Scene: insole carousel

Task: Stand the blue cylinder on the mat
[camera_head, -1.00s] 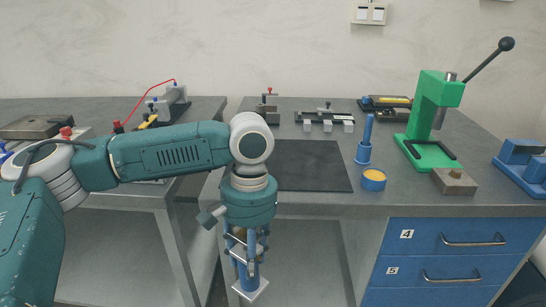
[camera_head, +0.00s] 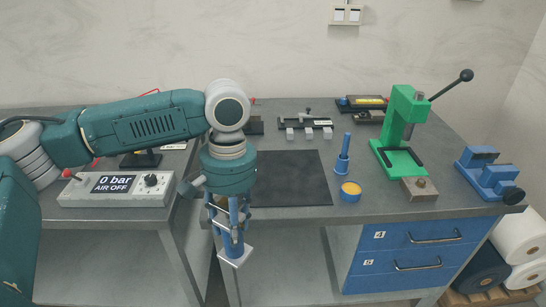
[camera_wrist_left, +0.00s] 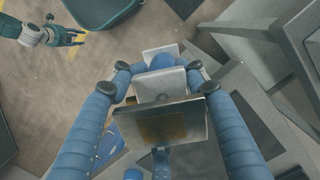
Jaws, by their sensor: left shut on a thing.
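My left gripper (camera_head: 230,232) points down in front of the bench's front edge, left of the mat's near side. It is shut on the blue cylinder (camera_head: 234,242), which looks roughly upright between the fingers, with pale plates around it. In the left wrist view the blue cylinder's rounded part (camera_wrist_left: 162,62) shows between the fingers, mostly hidden by the plates. The black mat (camera_head: 292,180) lies flat and bare on the grey bench, partly hidden by my left arm. My right gripper (camera_wrist_left: 72,38) shows small at the top left of the wrist view, empty, fingers apart.
A blue post on a round base (camera_head: 343,160) and a blue cup with yellow contents (camera_head: 350,190) stand right of the mat. A green lever press (camera_head: 402,135) stands further right. A control box reading 0 bar (camera_head: 116,188) is at left. Drawers (camera_head: 425,240) are below the bench.

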